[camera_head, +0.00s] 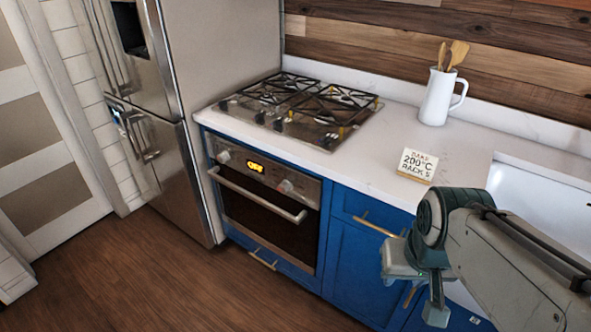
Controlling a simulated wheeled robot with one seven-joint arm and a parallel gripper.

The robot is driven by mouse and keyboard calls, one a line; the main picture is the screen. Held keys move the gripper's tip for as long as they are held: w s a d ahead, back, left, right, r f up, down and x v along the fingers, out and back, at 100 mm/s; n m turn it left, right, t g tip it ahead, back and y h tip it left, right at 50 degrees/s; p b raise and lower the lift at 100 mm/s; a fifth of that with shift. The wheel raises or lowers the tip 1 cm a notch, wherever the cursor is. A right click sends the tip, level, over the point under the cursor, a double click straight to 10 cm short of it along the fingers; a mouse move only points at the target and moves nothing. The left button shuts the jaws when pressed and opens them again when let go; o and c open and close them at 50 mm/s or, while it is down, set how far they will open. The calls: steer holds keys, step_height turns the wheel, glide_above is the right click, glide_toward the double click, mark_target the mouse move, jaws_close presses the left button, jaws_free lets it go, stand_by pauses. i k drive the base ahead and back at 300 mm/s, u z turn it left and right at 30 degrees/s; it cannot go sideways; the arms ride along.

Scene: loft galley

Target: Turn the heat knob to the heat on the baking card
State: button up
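The oven (262,215) is built into the blue cabinets under the hob. Its panel has a left knob (223,156) and a right knob (286,186), with a lit display (255,168) between them reading OFF. I cannot read any labels telling which knob is for heat. The baking card (417,164) stands on the counter and shows 200°C; its line below looks like "RACK 5", small and unclear. My gripper (418,290) is at the lower right, in front of the cabinets, well away from the knobs. Its fingers are partly hidden, and I see nothing held.
The oven handle (258,195) sticks out below the knobs. A gas hob (300,107) is above the oven, and a steel fridge (165,110) stands to its left. A white jug (437,97) with wooden utensils and a sink (545,195) are to the right. The wooden floor is clear.

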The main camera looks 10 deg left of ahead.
mark_target(286, 186)
steer(key=u, duration=0.45)
steer(key=k, duration=0.5)
steer(key=u, duration=0.95)
steer(key=i, duration=1.3)
steer(key=z, duration=0.65)
